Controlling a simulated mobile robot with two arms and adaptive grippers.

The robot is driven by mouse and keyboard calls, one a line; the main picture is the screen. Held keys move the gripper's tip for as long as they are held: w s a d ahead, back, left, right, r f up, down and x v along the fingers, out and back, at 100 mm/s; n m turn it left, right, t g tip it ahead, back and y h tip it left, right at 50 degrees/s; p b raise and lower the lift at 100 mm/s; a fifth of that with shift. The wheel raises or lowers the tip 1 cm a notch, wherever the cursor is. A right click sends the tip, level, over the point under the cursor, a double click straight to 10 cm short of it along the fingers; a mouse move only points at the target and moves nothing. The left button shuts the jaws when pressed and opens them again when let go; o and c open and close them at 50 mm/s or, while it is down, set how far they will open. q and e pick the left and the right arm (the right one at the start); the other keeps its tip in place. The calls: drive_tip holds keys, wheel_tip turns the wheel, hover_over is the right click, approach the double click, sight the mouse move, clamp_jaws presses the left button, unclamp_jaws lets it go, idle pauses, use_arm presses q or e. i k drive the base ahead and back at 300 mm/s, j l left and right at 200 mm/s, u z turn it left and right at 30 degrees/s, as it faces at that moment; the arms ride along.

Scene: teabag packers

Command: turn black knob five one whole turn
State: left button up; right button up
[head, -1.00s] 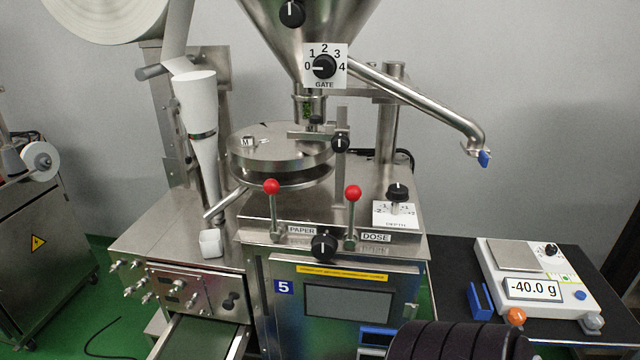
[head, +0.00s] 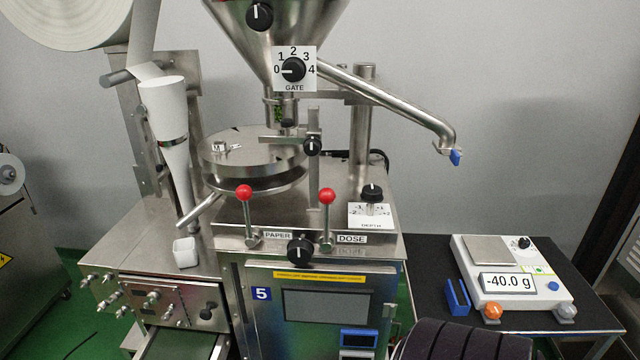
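The machine labelled 5 (head: 261,294) stands in the middle of the head view. A round black knob (head: 300,252) with a white pointer line sits on its front edge, between the PAPER and DOSE levers, its line pointing roughly upward. Other black knobs are the GATE knob (head: 294,69), pointing left toward 0, the DEPTH knob (head: 372,193), a knob on the hopper (head: 260,16) and a side knob (head: 312,146). I cannot tell which one is numbered five; no number shows on the knobs. Neither gripper is in view.
Two red-ball levers (head: 244,192) (head: 327,196) flank the front knob closely. A steel pipe (head: 390,101) reaches right above a white scale (head: 515,285) reading -40.0 g on a black table (head: 420,250). My black ribbed arm part shows at the bottom.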

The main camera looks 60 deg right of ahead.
sight(300, 250)
drive_tip(key=z, duration=0.4)
drive_tip(key=l+z, duration=0.1)
drive_tip(key=z, duration=0.65)
drive_tip(key=l+z, duration=0.1)
drive_tip(key=z, duration=0.25)
drive_tip(key=i+j, duration=0.05)
